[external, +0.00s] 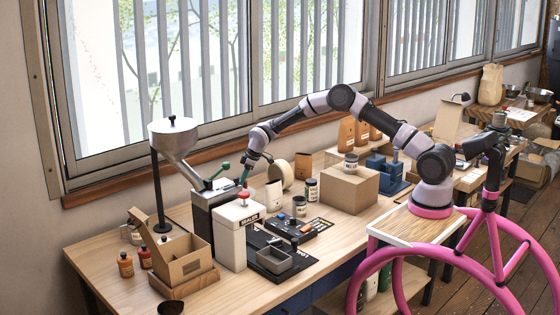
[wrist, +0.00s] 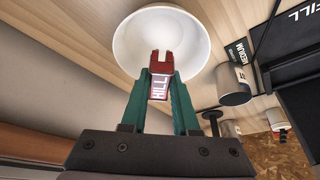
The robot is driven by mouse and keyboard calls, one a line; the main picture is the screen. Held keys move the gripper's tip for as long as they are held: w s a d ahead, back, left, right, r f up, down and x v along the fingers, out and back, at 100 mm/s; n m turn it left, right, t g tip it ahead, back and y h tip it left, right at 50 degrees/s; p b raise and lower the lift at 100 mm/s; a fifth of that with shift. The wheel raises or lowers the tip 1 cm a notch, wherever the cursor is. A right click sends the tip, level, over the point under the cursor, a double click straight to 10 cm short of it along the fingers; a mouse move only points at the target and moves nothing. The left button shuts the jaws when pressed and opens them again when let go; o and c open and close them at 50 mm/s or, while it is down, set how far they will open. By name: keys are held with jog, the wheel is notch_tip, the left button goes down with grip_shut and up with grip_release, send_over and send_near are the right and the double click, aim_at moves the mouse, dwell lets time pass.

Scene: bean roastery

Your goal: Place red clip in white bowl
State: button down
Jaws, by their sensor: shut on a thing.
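In the wrist view the white bowl (wrist: 126,42) stands on the wooden counter beyond the clip. The clip overlaps the bowl's near part in the picture and looks to be held above it; the exact height is unclear. In the external view my gripper (external: 245,174) is behind the white sealer box, and the bowl and clip cannot be made out there.
The white sealer box (external: 232,238) and the hopper grinder (external: 174,137) stand close to my gripper. A grey cup (wrist: 233,86) is right of the bowl in the wrist view. A cardboard box (external: 348,188) and an open carton (external: 184,258) stand on the counter.

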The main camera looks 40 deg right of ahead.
notch_tip(320, 180, down, 8)
jog(key=shift+r, duration=0.25)
jog(key=shift+f, duration=0.1)
jog(key=c, duration=0.7)
grip_release()
jog(key=shift+o, duration=0.2)
